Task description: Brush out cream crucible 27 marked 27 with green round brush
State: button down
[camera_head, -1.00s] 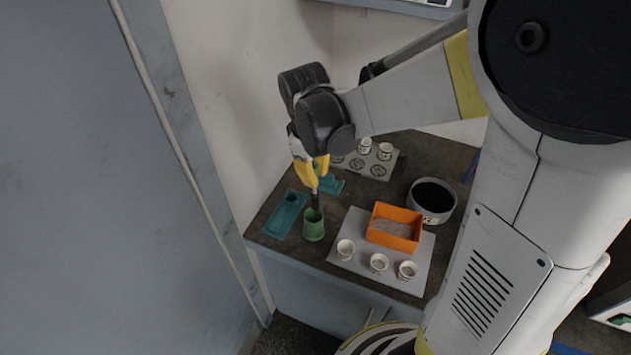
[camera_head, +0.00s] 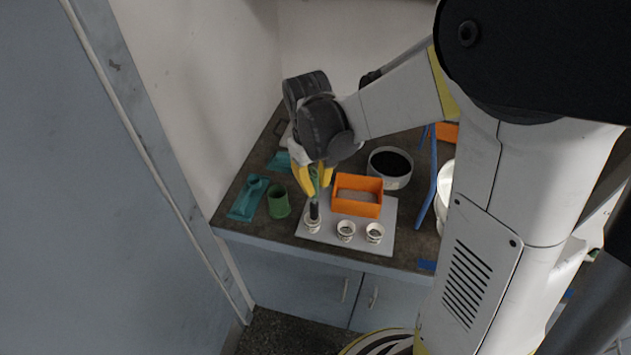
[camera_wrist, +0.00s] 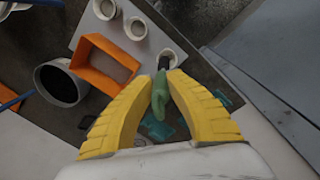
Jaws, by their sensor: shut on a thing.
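My gripper (camera_head: 317,184) is shut on the green round brush (camera_wrist: 158,98), which points down. Its dark bristles (camera_head: 314,210) are at the mouth of the leftmost cream crucible (camera_head: 313,226) in the front row on a pale board (camera_head: 324,238). I cannot tell how deep they reach inside. In the wrist view, this crucible (camera_wrist: 171,56) is partly hidden behind the brush. Two similar crucibles, a middle one (camera_head: 346,232) and a right one (camera_head: 375,234), stand beside it. The number 27 cannot be read on any of them.
An orange box (camera_head: 358,209) stands on the board just behind the crucibles. A green cup (camera_head: 278,205) and a teal holder (camera_head: 243,205) are to the left. A round bowl with dark contents (camera_head: 396,182) is behind right, near a blue strip (camera_head: 427,201).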

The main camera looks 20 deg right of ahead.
aim_at(316, 173)
notch_tip(316, 173, down, 4)
jog(key=shift+a+r+b, duration=0.1)
jog(key=shift+r+b, duration=0.15)
jog(key=shift+b, duration=0.75)
jog(key=shift+s+a+r+p, duration=0.1)
jog(key=shift+r+p, duration=0.2)
jog(key=shift+a, duration=0.15)
jog(key=shift+d, duration=0.35)
jog(key=shift+s+a, duration=0.1)
jog(key=shift+a, duration=0.4)
jog(key=shift+d, duration=0.3)
jog(key=r+p, duration=0.2)
jog(key=r, duration=0.1)
jog(key=r+p, duration=0.3)
jog(key=r, duration=0.1)
jog(key=shift+w+d, duration=0.2)
jog(key=shift+f, duration=0.1)
jog(key=shift+d+b, duration=0.1)
jog(key=shift+b, duration=0.2)
